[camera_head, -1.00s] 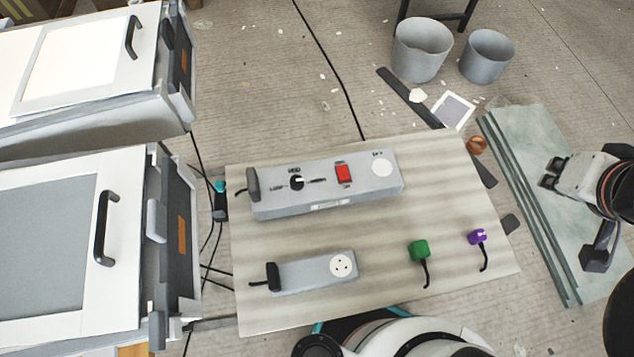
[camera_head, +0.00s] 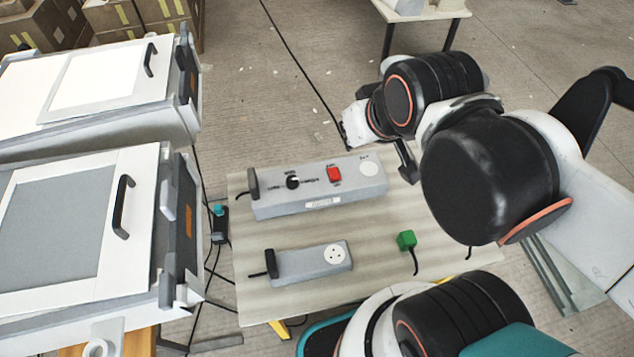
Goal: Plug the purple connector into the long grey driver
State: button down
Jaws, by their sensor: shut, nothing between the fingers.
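The long grey driver (camera_head: 325,198) lies on the board, with a dial, a red switch and a round pale socket face (camera_head: 370,167) at its right end. The purple connector is hidden behind my arm; only a bit of its dark cable (camera_head: 469,252) shows at the board's right. My gripper (camera_head: 343,133) is beyond the driver's far edge, partly hidden by its own wrist. It is shut and empty, apart from the driver and from both connectors.
A shorter grey driver (camera_head: 312,262) with a socket lies nearer on the board (camera_head: 375,285). A green connector (camera_head: 406,240) with a cable stands to its right. White-framed cabinets (camera_head: 90,230) fill the left. A black cable (camera_head: 290,55) crosses the floor.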

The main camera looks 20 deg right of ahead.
aim_at(363, 176)
jog(key=z, duration=1.7)
jog(key=k+l+z, duration=0.1)
jog(key=k+l, duration=0.15)
jog(key=k, duration=0.2)
jog(key=k+l, duration=0.3)
jog(key=k, duration=0.2)
jog(key=k+l+z, duration=0.15)
jog(key=k, duration=0.3)
jog(key=l, duration=0.1)
